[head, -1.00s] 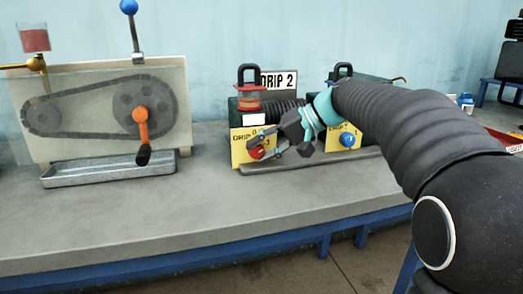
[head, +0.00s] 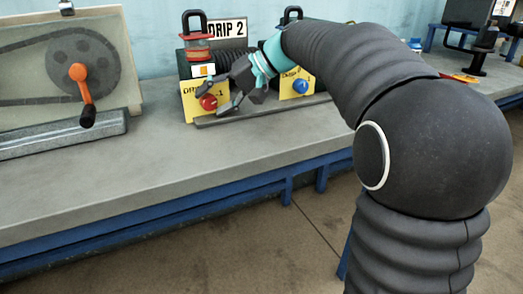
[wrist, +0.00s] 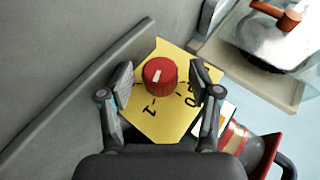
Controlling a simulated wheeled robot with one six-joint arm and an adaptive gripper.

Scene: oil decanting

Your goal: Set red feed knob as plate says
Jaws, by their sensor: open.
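The red feed knob (head: 208,102) sits on a yellow dial plate (head: 190,108) on the front of the left oiler. The yellow dial (wrist: 143,122) shows a 1 and a 0 at tick marks, seen turned; other marks are partly hidden by a finger. A white plate (head: 228,27) behind reads DRIP 2. My gripper (wrist: 163,78) is open, with one finger on each side of the knob and a visible gap to it. Contact is not seen.
A blue knob (head: 300,87) on a second yellow plate is just right, partly behind my arm. A red-banded glass cup with a black handle (head: 194,47) stands above the red knob. A chain board with an orange crank (head: 80,85) stands left. The bench front (head: 130,175) is clear.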

